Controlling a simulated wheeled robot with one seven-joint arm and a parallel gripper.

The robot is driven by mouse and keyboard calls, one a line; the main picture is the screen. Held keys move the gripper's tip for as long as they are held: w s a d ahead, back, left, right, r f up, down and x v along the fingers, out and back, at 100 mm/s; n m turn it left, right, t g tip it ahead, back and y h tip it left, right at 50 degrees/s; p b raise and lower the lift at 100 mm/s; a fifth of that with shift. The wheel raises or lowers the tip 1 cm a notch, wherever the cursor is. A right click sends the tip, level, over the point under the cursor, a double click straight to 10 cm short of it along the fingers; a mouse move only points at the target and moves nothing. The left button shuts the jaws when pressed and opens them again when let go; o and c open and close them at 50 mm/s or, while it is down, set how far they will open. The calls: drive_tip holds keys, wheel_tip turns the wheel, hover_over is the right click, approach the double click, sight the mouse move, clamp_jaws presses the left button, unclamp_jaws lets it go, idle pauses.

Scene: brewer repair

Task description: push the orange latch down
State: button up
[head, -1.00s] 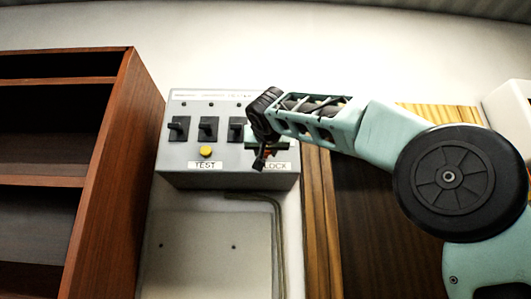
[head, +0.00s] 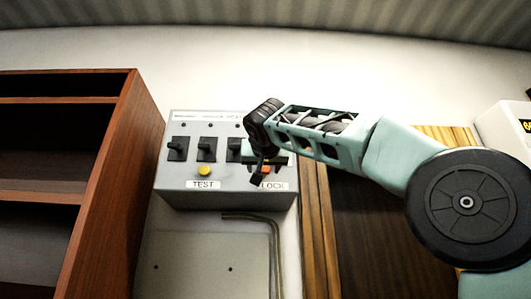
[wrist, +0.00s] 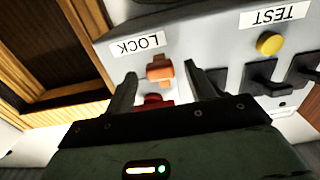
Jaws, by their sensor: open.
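The orange latch (wrist: 160,69) sticks out from the grey panel box beside the LOCK label (wrist: 137,44). The wrist view shows the panel upside down. My gripper (wrist: 161,78) is open, with one dark finger on each side of the latch. I see no clear contact between the fingers and the latch. A red part (wrist: 152,101) lies between the fingers, partly hidden by the gripper body. In the head view my gripper (head: 258,178) is in front of the box's lower right, and it mostly hides the latch.
The grey panel box (head: 228,199) carries several black switches (head: 206,148) and a yellow button (head: 205,171) above the TEST label. A brown shelf (head: 98,210) stands to the left. A bent pipe (head: 274,255) runs below the box. Wood trim (head: 313,235) stands at right.

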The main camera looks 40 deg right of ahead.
drive_tip(key=b+v, duration=0.3)
drive_tip(key=v, duration=1.1)
drive_tip(key=shift+b, duration=0.35)
drive_tip(key=shift+a+f, duration=0.1)
